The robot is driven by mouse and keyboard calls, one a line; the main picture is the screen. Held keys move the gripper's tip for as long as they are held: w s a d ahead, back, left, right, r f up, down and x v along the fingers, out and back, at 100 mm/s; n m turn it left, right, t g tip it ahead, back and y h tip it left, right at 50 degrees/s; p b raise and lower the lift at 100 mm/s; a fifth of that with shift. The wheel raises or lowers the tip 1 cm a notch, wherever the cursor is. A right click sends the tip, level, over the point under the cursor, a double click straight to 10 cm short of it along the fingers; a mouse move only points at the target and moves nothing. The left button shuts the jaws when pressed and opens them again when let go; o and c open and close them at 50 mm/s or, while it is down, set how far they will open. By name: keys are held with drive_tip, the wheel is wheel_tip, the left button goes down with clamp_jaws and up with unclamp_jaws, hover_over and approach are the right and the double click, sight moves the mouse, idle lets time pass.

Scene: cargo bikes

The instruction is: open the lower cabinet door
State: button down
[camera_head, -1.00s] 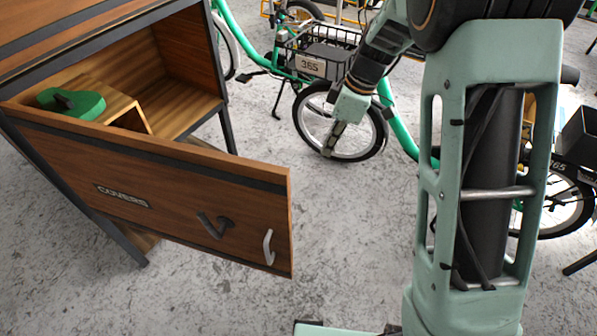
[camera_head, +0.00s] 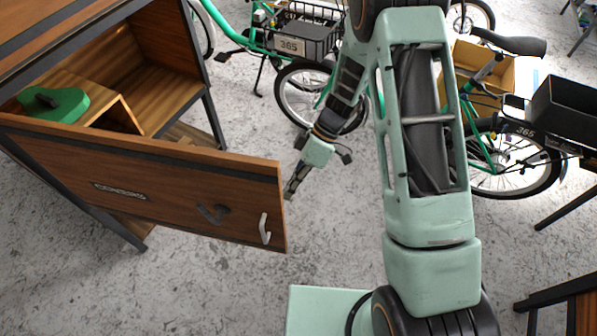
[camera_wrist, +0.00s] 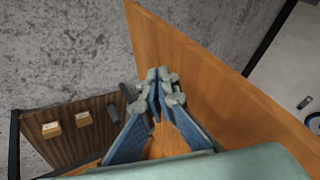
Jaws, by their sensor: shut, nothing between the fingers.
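The wooden cabinet door (camera_head: 150,195) stands swung out from the cabinet (camera_head: 170,50) in the head view. My gripper (camera_head: 289,195) is beside that free edge, on the far side of the door, away from the handle. In the wrist view, my gripper (camera_wrist: 160,75) has its fingers together and empty. The orange-brown door panel (camera_wrist: 215,75) runs close beside the fingertips there; whether they touch is unclear.
A green object (camera_head: 55,104) sits on a wooden block inside the open cabinet. A green cargo bike (camera_head: 310,90) stands behind my gripper, and another bike (camera_head: 515,165) is at the right. Grey floor is clear in front of the door. The wrist view shows small wooden blocks (camera_wrist: 52,129) at left.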

drive_tip(key=s, duration=0.2)
drive_tip(key=s+p, duration=0.1)
drive_tip(key=s, duration=0.1)
drive_tip(key=shift+a+f, duration=0.1)
drive_tip(key=shift+a, duration=0.2)
drive_tip(key=shift+s, duration=0.15)
